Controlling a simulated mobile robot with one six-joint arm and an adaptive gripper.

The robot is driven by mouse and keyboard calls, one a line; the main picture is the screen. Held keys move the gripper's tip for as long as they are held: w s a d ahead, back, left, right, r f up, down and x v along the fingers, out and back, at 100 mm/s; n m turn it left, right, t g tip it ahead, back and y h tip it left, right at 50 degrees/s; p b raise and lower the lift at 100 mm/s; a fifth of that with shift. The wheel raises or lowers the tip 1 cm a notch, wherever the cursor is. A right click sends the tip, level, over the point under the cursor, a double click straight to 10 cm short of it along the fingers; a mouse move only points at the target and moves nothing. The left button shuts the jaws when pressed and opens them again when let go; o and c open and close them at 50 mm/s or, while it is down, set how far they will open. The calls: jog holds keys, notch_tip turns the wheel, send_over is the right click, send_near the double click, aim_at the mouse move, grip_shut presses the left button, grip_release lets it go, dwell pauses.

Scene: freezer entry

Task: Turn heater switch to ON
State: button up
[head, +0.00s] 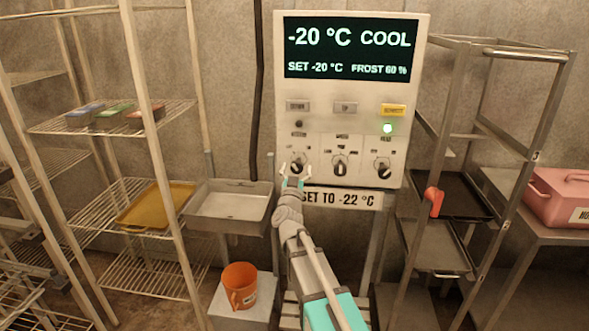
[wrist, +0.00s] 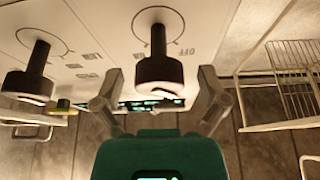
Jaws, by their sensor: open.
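A white control panel (head: 351,110) on the wall carries a row of three black knobs: a left knob (head: 297,163), a middle knob (head: 340,165) and a right knob (head: 383,167). Their labels are too small to read surely, so I cannot tell which is the heater switch. My gripper (head: 294,170) is open in front of the left knob and partly hides it. In the wrist view, the left knob (wrist: 158,65) stands out between the spread fingers (wrist: 160,85), with no clear contact. An upside-down "OFF" is printed beside it. The middle knob (wrist: 30,80) is left of the fingers.
The display (head: 346,47) reads -20 °C COOL, SET -20 °C. A "SET TO -22 °C" sign (head: 341,198) hangs below. A metal basin (head: 229,205) and wire shelving (head: 110,120) stand left, a tray rack (head: 470,130) right.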

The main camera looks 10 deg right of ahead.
jog(key=c, duration=1.1)
jog(key=shift+a, duration=0.15)
jog(key=shift+c, duration=0.3)
